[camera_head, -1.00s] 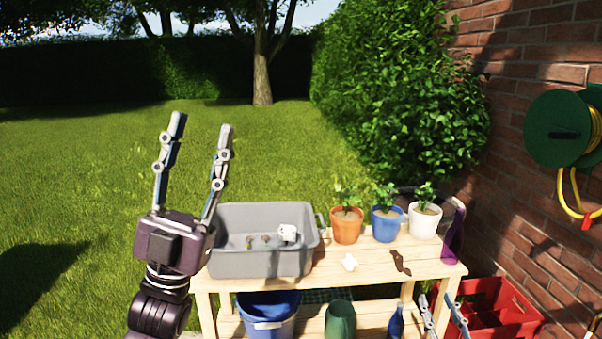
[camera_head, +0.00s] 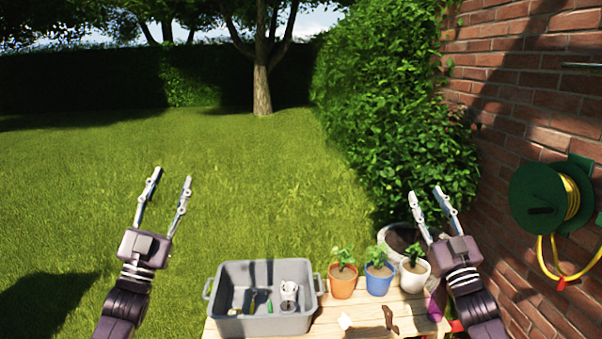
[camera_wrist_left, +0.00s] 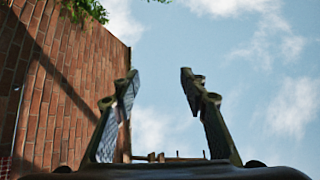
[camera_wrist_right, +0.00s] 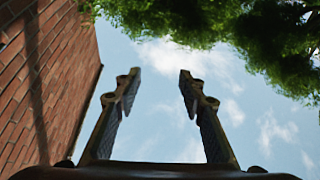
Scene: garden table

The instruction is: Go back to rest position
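My left gripper (camera_head: 172,188) is raised over the grass at the left in the head view, fingers pointing up, open and empty. In the left wrist view its fingers (camera_wrist_left: 159,85) stand apart against sky and brick wall. My right gripper (camera_head: 427,198) is raised at the right, in front of the hedge and above the pots, also open and empty. Its fingers (camera_wrist_right: 157,82) stand apart against the sky in the right wrist view. My right arm hides part of the table's right end.
A wooden table (camera_head: 366,315) bears a grey bin (camera_head: 224,325) with several items inside. Behind stand an orange pot (camera_head: 342,287), a blue pot (camera_head: 379,285) and a white pot (camera_head: 413,279) with plants. A brick wall (camera_head: 530,110) with a green hose reel (camera_head: 535,198) borders the right.

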